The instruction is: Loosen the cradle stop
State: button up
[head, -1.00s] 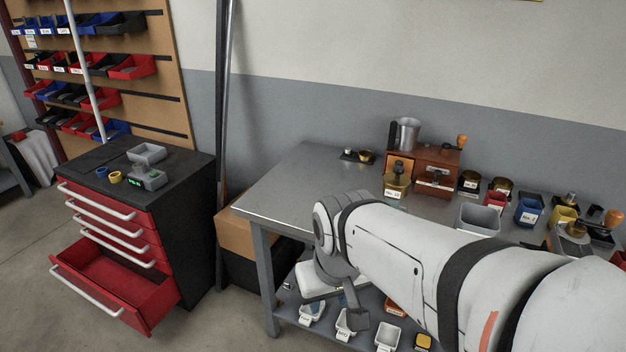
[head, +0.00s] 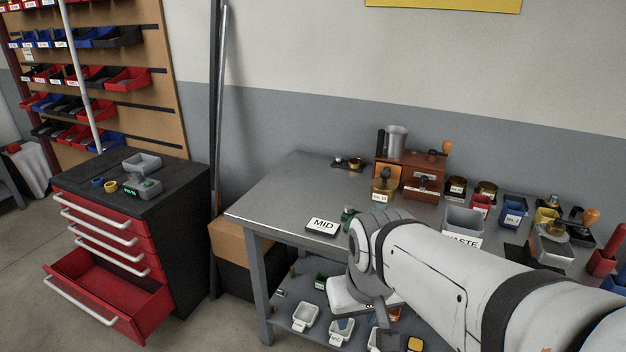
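I cannot pick out the cradle stop for sure. A brown box-shaped device (head: 408,178) with a metal cylinder and an orange-knobbed handle stands at the back of the grey bench (head: 290,190). Another small metal device (head: 553,250) with an orange knob stands at the bench's right. My white arm crosses the lower right, in front of the bench. Its far end hangs near the bench's front edge, with a dark part pointing down. My fingertips cannot be made out, so I cannot tell whether my gripper is open or holds anything.
A grey WASTE bin (head: 463,221) and several small containers line the right. White trays (head: 305,317) sit on the lower shelf. A red cabinet (head: 110,255) has its bottom drawer open.

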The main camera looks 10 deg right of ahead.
aim_at(350, 209)
jog(key=u, duration=0.05)
jog(key=i, duration=1)
jog(key=z, duration=0.05)
